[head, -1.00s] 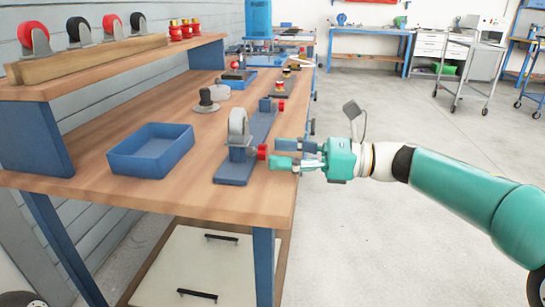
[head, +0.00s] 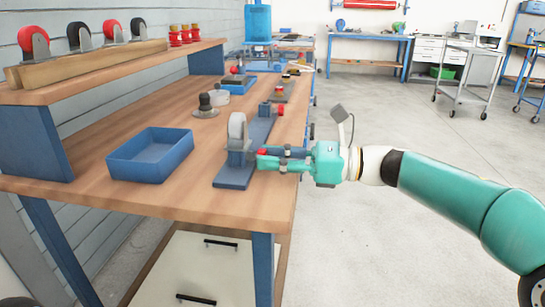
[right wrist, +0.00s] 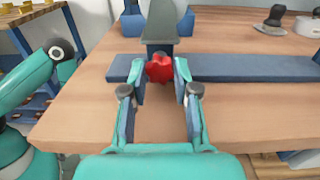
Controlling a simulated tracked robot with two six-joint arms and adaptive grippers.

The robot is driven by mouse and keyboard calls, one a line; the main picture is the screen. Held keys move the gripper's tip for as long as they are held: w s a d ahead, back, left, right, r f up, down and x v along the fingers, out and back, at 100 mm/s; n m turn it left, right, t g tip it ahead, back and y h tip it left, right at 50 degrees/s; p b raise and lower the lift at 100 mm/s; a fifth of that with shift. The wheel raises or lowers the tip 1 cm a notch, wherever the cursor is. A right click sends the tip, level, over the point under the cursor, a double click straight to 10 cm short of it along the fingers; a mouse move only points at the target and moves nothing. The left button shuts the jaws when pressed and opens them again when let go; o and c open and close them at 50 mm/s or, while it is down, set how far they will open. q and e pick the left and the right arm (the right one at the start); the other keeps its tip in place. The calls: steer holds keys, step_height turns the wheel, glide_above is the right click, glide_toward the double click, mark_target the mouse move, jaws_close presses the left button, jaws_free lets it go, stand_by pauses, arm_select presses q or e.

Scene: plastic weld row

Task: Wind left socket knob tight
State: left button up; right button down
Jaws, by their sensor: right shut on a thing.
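The left socket knob (head: 262,153) is a small red lobed knob on the near end of a dark blue fixture bar (head: 233,179). It also shows in the right wrist view (right wrist: 159,69). A grey caster wheel (head: 237,128) stands upright in the blue socket beside it. My right gripper (head: 267,159) is shut on the knob, with one finger on each side of it in the right wrist view (right wrist: 160,76). The fingers partly cover the knob in the head view. My left gripper is not in view.
A second red knob (head: 280,110) is at the bar's far end. An open blue tray (head: 150,169) lies to the left. A dark-handled tool (head: 206,108) stands behind. Several casters line a raised shelf (head: 95,72).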

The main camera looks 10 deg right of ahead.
steer(key=shift+w+d+r, duration=0.1)
steer(key=m+p, duration=0.2)
steer(key=m, duration=0.1)
steer(key=shift+w+d+m+p, duration=0.15)
steer(key=shift+m+p, duration=1.1)
steer(key=shift+m, duration=0.75)
steer(key=c, duration=1)
jaws_free()
steer(key=shift+o, duration=0.7)
